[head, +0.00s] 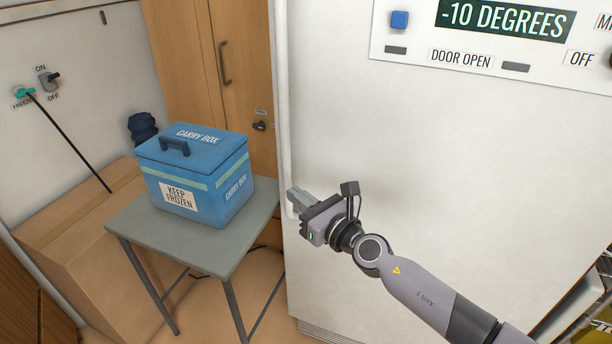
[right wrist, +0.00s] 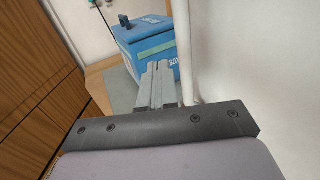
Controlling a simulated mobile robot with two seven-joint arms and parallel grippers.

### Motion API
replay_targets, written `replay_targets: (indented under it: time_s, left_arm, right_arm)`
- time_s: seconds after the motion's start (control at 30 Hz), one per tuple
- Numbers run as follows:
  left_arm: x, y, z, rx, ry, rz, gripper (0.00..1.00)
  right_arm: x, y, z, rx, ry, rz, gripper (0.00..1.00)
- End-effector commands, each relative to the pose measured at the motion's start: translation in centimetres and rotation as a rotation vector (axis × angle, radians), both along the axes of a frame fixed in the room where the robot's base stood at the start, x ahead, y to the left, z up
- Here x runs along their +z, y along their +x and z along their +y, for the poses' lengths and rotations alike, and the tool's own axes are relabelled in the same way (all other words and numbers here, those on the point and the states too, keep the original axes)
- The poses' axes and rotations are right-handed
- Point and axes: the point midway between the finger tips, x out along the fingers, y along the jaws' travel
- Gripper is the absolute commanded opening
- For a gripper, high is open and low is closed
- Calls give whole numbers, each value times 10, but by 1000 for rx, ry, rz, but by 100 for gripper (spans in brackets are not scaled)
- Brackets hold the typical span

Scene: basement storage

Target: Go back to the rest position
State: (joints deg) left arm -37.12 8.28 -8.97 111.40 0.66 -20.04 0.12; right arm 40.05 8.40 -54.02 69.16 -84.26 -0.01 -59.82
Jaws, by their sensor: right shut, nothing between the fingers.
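My right gripper (head: 298,197) is shut and empty. It is in front of the left edge of the white freezer (head: 450,180), close to the long white handle or edge bar (head: 284,120); I cannot tell whether they touch. In the right wrist view its closed fingers (right wrist: 158,82) point toward the blue carry box, with the white bar just to their right. My left gripper is not in view.
The closed blue carry box (head: 210,155) stands on a small grey table (head: 150,232) left of the freezer. A large cardboard box (head: 60,245) stands behind the table. A wooden cabinet (head: 195,60) is at the back. A wall switch (head: 48,78) is at upper left.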

Motion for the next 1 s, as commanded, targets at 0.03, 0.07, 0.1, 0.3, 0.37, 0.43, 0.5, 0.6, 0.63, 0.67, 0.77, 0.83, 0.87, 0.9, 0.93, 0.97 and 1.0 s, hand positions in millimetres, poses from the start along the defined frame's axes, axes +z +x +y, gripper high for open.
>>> replay_targets:
  time_s: [0.03, 0.07, 0.1, 0.3, 0.37, 0.43, 0.5, 0.6, 0.63, 0.67, 0.77, 0.83, 0.87, 0.9, 0.93, 0.97, 1.0]
  left_arm:
    - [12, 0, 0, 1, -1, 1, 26]
    - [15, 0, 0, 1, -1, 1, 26]
    - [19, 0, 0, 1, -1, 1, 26]
    - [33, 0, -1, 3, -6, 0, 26]
    - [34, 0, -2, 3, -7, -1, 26]
    - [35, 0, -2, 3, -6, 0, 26]
    - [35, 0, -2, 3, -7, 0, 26]
    - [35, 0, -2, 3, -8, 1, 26]
    - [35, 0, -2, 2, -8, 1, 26]
    - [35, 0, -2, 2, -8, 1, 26]
    - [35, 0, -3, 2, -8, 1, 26]
    - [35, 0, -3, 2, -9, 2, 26]
    - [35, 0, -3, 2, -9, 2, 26]
    - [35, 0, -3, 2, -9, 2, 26]
    - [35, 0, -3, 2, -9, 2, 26]
    - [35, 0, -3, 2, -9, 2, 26]
    - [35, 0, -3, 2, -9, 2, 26]
  right_arm:
    - [5, -8, 2, 0, 0, 1, 0]
    - [4, -12, 4, 1, 0, 3, 0]
    - [4, -17, 5, 0, -1, 2, 0]
    - [2, -37, 12, 0, 0, 1, 0]
    - [1, -41, 13, 0, 0, 1, 0]
    - [1, -43, 14, -1, 1, 1, 0]
    - [0, -44, 14, -2, 0, 0, 0]
    - [-2, -46, 14, -4, 12, 13, 0]
    - [-3, -47, 13, -8, 27, 26, 0]
    - [-5, -48, 12, -13, 50, 48, 0]
    - [-15, -58, 4, -48, 193, 183, 0]
    - [-25, -67, -6, -92, 352, 328, 0]
    - [-31, -71, -12, -116, 430, 396, 0]
    - [-39, -78, -21, -150, 540, 493, 0]
    - [-45, -83, -28, -177, 624, 563, 0]
    - [-51, -88, -35, -205, 707, 631, 0]
    - [-59, -94, -46, -243, 816, 719, 0]
